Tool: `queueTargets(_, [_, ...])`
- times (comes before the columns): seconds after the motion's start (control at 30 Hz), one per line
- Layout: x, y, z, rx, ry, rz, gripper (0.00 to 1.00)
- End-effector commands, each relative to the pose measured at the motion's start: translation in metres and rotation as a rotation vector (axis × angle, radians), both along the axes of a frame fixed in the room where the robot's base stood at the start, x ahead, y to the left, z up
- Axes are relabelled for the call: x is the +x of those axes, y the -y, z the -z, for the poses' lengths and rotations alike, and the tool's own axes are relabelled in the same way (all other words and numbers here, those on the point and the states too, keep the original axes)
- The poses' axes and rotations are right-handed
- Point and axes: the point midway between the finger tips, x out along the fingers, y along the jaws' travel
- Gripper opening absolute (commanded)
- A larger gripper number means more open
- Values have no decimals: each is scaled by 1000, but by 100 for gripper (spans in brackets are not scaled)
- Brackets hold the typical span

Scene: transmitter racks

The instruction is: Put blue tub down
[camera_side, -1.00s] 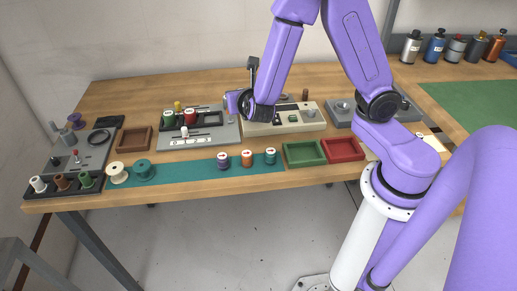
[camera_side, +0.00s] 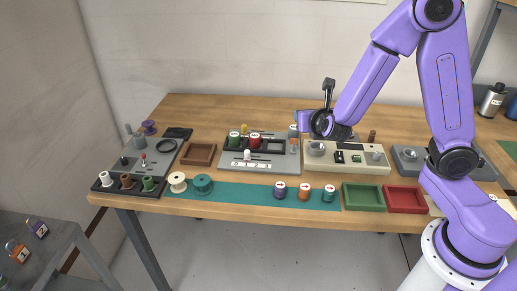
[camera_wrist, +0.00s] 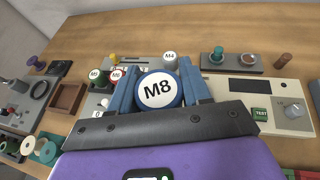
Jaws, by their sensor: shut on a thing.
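The blue tub (camera_wrist: 157,92) has a blue rim and a white lid marked M8. In the wrist view it sits between the two blue fingers of my gripper (camera_wrist: 159,82), which is shut on it. In the side view my gripper (camera_side: 302,122) is over the right end of the grey rack (camera_side: 262,163), beside the beige tester (camera_side: 346,161). The tub can hardly be made out there, and I cannot tell how high its base is.
The rack holds green (camera_side: 234,139) and red (camera_side: 255,139) tubs. Purple (camera_side: 280,190), orange (camera_side: 304,192) and teal (camera_side: 329,193) tubs stand on the teal strip (camera_side: 242,194). Green (camera_side: 362,197) and red (camera_side: 405,199) trays lie to the right.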

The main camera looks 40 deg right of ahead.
Motion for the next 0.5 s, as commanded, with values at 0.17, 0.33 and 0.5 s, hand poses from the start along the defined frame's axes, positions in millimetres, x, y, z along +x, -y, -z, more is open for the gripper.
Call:
queueTargets(0.17, [3,4,10,-5,3,58,14])
queueTargets(0.33, [17,7,18,-6,5,76,14])
queueTargets(0.5, [51,9,34,-6,5,76,14])
